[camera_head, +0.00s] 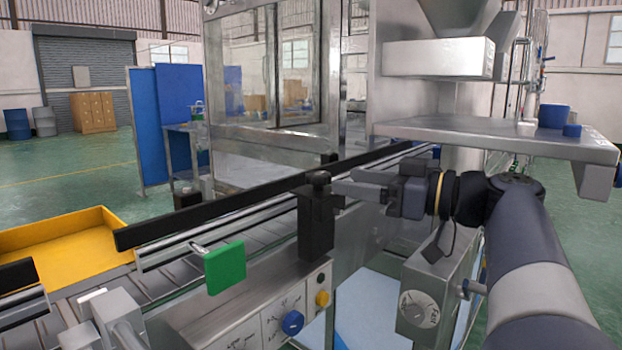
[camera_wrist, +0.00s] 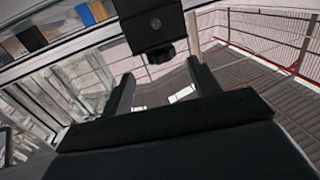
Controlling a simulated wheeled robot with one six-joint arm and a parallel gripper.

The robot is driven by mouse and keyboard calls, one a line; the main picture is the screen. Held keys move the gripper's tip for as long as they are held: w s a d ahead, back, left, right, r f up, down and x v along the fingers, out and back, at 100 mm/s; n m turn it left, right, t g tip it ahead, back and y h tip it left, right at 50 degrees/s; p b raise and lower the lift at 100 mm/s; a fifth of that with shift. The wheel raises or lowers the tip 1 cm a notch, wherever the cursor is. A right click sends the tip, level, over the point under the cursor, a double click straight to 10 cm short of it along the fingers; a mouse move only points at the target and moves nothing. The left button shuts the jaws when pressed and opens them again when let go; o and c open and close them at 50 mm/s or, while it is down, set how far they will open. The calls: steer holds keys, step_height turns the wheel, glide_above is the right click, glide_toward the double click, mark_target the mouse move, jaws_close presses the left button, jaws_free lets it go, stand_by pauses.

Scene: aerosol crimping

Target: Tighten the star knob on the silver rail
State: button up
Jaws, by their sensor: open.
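A dark knob (camera_head: 318,179) sits on top of a black block (camera_head: 316,225) beside the silver rail (camera_head: 165,254). Its star shape is too small to make out. My gripper (camera_head: 338,188) comes in from the right, its fingers pointing left at the knob, level with it. In the wrist view the open fingers (camera_wrist: 160,80) stand apart with nothing between them. The black block (camera_wrist: 150,22) and a small dark round knob (camera_wrist: 160,52) show just beyond the fingertips, roughly centred. I cannot tell whether a finger touches the knob.
A long black guide rail (camera_head: 230,205) runs behind the block along the conveyor. A green plate (camera_head: 225,267) hangs on the silver rail. A control panel (camera_head: 285,320) with a blue dial lies below.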

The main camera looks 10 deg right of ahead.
mark_target(330, 178)
steer(key=shift+b+x, duration=0.4)
steer(key=shift+x, duration=3.2)
steer(key=shift+s, duration=0.1)
steer(key=shift+c, duration=0.5)
steer(key=c, duration=0.9)
steer(key=shift+o, duration=0.2)
